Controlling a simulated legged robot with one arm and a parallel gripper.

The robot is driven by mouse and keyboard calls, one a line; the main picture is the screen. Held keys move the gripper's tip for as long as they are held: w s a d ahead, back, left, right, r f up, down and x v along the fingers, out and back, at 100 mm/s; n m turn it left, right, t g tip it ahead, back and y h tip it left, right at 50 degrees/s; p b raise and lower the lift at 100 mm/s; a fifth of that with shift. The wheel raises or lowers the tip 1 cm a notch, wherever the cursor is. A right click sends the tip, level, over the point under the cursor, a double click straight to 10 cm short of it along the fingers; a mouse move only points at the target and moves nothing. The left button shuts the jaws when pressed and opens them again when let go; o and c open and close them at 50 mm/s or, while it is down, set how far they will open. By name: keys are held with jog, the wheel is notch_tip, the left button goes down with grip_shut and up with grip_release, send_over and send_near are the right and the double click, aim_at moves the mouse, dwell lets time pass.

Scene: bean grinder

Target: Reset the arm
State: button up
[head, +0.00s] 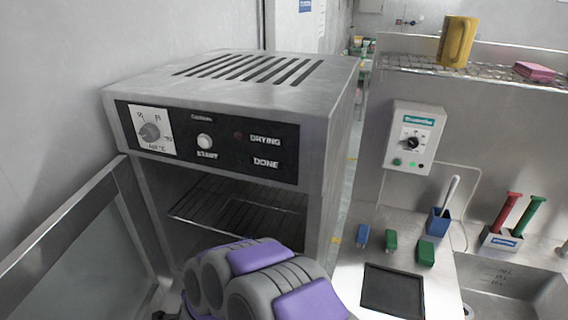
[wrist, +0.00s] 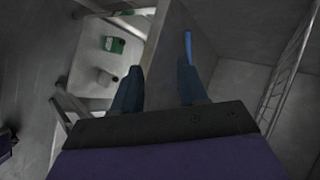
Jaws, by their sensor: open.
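My gripper (wrist: 160,75) shows in the wrist view with its two dark blue fingers apart. I see nothing held between them; a flat grey surface lies beyond. In the head view my purple and grey arm is at the bottom centre, in front of the drying oven (head: 228,88). The gripper itself does not show there. The oven's front is open, with a wire rack (head: 238,212) inside. Its glass-panelled door (head: 75,255) stands open at the left.
Right of the oven is a counter with a dark square plate (head: 392,290), small blue and green blocks, a blue holder (head: 439,222) and a sink (head: 515,292). A control box (head: 413,138) is on the wall. A yellow mug (head: 457,42) stands on the wire shelf above.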

jog(key=s+d+r+n+g+y, duration=0.1)
jog(key=s+d+r+n+g, duration=0.25)
jog(key=d+r, duration=0.3)
jog(key=s+d+r+n+g, duration=0.2)
jog(key=s+d+r+n, duration=0.1)
jog(key=d+r+n, duration=0.4)
jog(key=s+d+r+n+g+h, duration=0.1)
jog(key=s+d+r+g+h, duration=0.1)
jog(key=s+d, duration=1)
jog(key=s+d+r+n+g+h, duration=0.1)
jog(key=s+d+r+g+h, duration=0.2)
jog(key=s+d, duration=0.9)
notch_tip(320, 180, up, 2)
jog(key=shift+s+d+r+n, duration=0.15)
jog(key=shift+d+n, duration=0.2)
jog(key=shift+d, duration=0.45)
